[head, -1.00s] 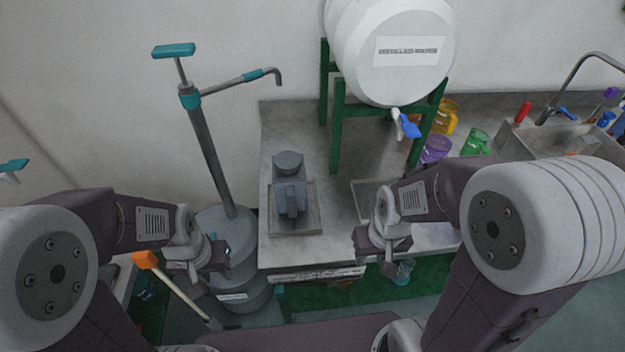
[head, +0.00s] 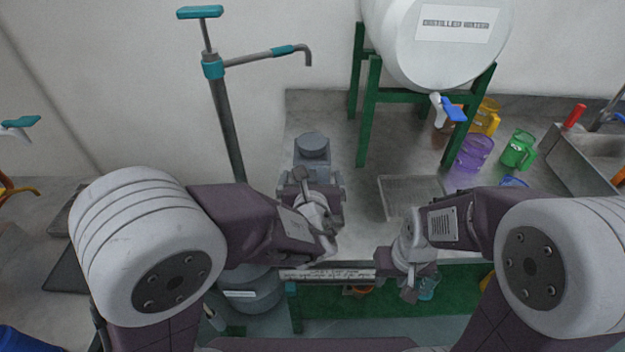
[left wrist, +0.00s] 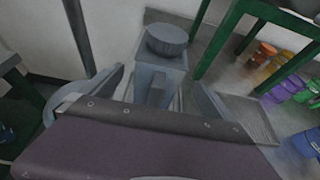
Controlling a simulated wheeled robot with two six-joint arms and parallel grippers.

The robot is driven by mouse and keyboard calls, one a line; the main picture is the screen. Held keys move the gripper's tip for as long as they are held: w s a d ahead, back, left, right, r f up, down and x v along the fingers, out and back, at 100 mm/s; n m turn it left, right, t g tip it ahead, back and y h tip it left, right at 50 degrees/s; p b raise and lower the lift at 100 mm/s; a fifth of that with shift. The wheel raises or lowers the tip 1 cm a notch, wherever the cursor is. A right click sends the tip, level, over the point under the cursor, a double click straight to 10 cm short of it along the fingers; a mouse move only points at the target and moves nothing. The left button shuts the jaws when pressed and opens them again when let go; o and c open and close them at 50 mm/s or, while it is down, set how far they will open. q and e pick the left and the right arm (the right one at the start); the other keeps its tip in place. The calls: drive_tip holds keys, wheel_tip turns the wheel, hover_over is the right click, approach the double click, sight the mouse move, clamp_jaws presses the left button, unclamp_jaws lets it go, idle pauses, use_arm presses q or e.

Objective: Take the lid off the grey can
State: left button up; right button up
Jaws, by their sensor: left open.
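The grey can (head: 303,158) stands upright on the counter, with its round grey lid (head: 312,143) on top. My left gripper (head: 308,184) is open in front of the can and hides its lower part in the head view. In the left wrist view the can (left wrist: 158,76) and its lid (left wrist: 167,40) show beyond the two spread fingers, which are apart from the lid and lower than it. My right gripper (head: 408,275) hangs empty near the counter's front edge, and its finger gap is not clear.
A white water barrel (head: 440,45) rests on a green stand (head: 366,110) right of the can. A shallow tray (head: 410,196) lies below its tap. Purple (head: 474,152) and green (head: 518,150) jugs stand further right. A tall pump (head: 226,120) rises left of the can.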

sight(312, 164)
use_arm(q)
drive_tip(key=x, duration=0.3)
drive_tip(key=shift+w+a+f, duration=0.15)
drive_tip(key=shift+w, duration=0.1)
drive_tip(key=x, duration=0.5)
drive_tip(key=shift+w+d+f, duration=0.2)
drive_tip(key=shift+w+f, duration=0.1)
drive_tip(key=shift+f, duration=0.05)
drive_tip(key=shift+s+r, duration=0.1)
drive_tip(key=shift+s, duration=0.05)
drive_tip(key=shift+c, duration=0.9)
drive_tip(key=c, duration=1.5)
drive_tip(key=shift+r, duration=0.1)
drive_tip(key=shift+c, duration=1.1)
drive_tip(key=shift+r, duration=0.1)
